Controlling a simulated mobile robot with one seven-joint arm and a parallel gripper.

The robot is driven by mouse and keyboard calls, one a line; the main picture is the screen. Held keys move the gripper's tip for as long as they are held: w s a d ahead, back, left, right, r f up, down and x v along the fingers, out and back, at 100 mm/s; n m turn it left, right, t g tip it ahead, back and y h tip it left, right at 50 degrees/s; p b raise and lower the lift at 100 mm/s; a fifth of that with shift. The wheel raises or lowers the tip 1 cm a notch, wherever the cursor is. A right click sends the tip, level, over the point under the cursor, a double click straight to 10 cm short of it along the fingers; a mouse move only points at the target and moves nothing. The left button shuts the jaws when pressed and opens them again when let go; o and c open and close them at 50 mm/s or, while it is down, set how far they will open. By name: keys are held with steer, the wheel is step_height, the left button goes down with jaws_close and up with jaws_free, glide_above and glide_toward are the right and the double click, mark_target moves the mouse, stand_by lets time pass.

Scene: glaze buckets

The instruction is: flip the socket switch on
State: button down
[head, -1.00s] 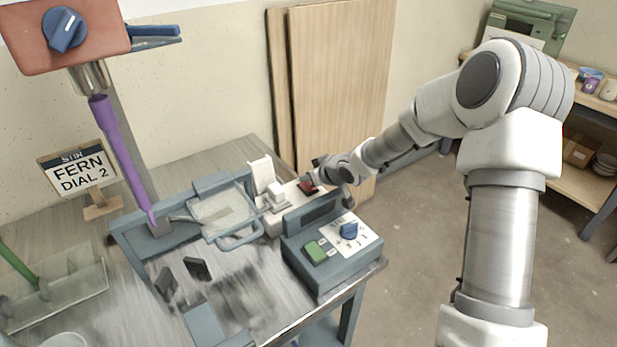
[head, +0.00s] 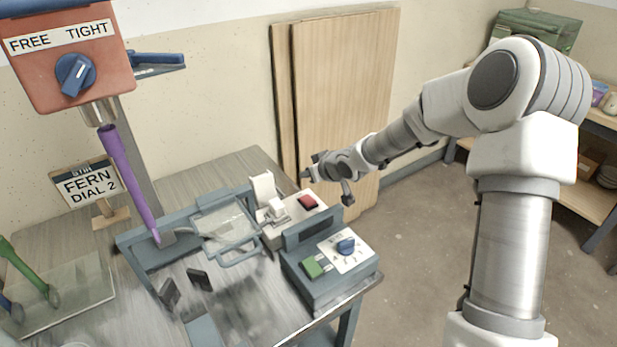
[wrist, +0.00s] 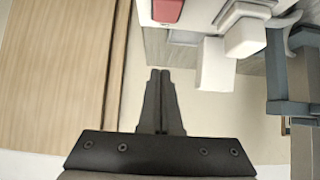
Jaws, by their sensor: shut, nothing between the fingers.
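The socket switch (head: 308,202) is a red rocker on the right part of a white socket box (head: 290,218) at the back of the table. It also shows at the top edge of the wrist view (wrist: 167,10). I cannot tell which way the rocker is tipped. A white plug (head: 277,208) sits on the box left of the switch. My gripper (head: 306,175) is shut and empty, above and behind the switch and apart from it. In the wrist view its closed fingers (wrist: 160,75) point toward the box, below the red rocker.
A blue-grey control box (head: 330,265) with a green button and blue dial stands in front of the socket box. A clamp frame with a clear lid (head: 225,222) is to the left. A purple stirrer (head: 130,185) hangs further left. Wooden boards (head: 345,90) lean behind.

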steer(key=s+d+r+p, duration=0.2)
steer(key=s+r, duration=0.1)
steer(key=r, duration=0.3)
steer(key=shift+s+p, duration=0.3)
steer(key=shift+s, duration=0.05)
steer(key=shift+d+r, duration=0.1)
steer(key=shift+r, duration=0.05)
